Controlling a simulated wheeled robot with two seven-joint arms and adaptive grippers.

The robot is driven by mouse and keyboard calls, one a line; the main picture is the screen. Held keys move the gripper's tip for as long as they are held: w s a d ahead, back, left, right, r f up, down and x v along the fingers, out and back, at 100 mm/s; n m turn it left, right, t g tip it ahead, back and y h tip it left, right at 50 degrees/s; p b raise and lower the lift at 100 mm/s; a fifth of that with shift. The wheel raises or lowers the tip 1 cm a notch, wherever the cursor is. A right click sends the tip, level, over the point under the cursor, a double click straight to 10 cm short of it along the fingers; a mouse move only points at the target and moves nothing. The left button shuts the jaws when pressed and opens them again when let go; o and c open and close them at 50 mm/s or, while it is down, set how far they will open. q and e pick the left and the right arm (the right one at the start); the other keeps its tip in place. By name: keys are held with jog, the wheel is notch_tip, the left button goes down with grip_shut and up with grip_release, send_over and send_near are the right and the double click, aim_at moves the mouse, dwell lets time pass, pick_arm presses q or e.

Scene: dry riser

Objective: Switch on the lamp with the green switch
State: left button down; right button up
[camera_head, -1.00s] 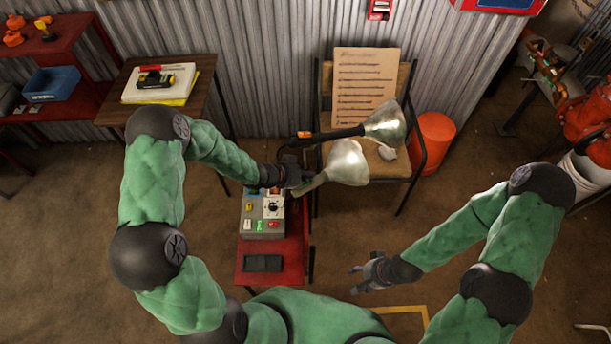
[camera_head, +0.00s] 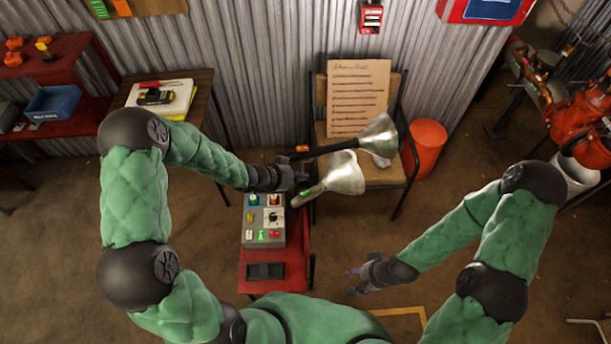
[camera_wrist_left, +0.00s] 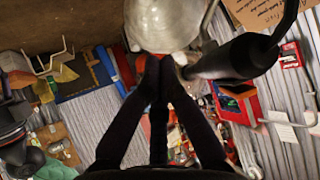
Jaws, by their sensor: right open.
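The lamp with a green switch (camera_head: 313,190) has a silver cone shade (camera_head: 344,174) pointing up and right. A second lamp (camera_head: 378,137) with a black stem and an orange switch lies just behind it. No glow is clear on either shade. My left gripper (camera_head: 298,178) is beside the green-switch lamp's stem end; contact is unclear. In the left wrist view its dark fingers (camera_wrist_left: 160,62) converge below a silver shade (camera_wrist_left: 165,22), but a gap or grip cannot be made out. My right gripper (camera_head: 358,281) is open and empty, low and right of the red table.
A grey control box (camera_head: 264,228) with coloured buttons stands on the red table (camera_head: 278,285) below my left gripper. A chair (camera_head: 400,175) holding a written board (camera_head: 358,100) is behind the lamps. An orange bin (camera_head: 428,148) stands right of it.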

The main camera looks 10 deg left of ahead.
pick_arm(q)
jog(key=shift+s+a+r+p, duration=0.2)
jog(key=shift+s+a+r, duration=0.1)
jog(key=shift+r, duration=0.25)
jog(key=shift+s+a+r+p, duration=0.25)
jog(key=shift+r, duration=0.35)
jog(key=shift+s+a+r+p, duration=0.2)
jog(key=shift+s+a+r, duration=0.1)
jog(key=shift+r, duration=0.25)
jog(key=s+d+f+n+g+y, duration=0.1)
jog(key=s+d+f+n+g, duration=0.1)
jog(key=s+f, duration=0.3)
jog(key=s+d+f+n+g, duration=0.2)
jog(key=s+f+n, duration=0.3)
jog(key=s, duration=0.4)
jog(key=s+d+f+n+g+y, duration=0.1)
jog(key=s+d+f+n+g, duration=0.1)
jog(key=s+f, duration=0.4)
jog(key=shift+s+d+f+n+g+y, duration=0.3)
jog(key=shift+s+d+f+n+g, duration=0.15)
jog(key=shift+s+n, duration=0.45)
jog(key=shift+w+a+r, duration=0.1)
dwell(2.2)
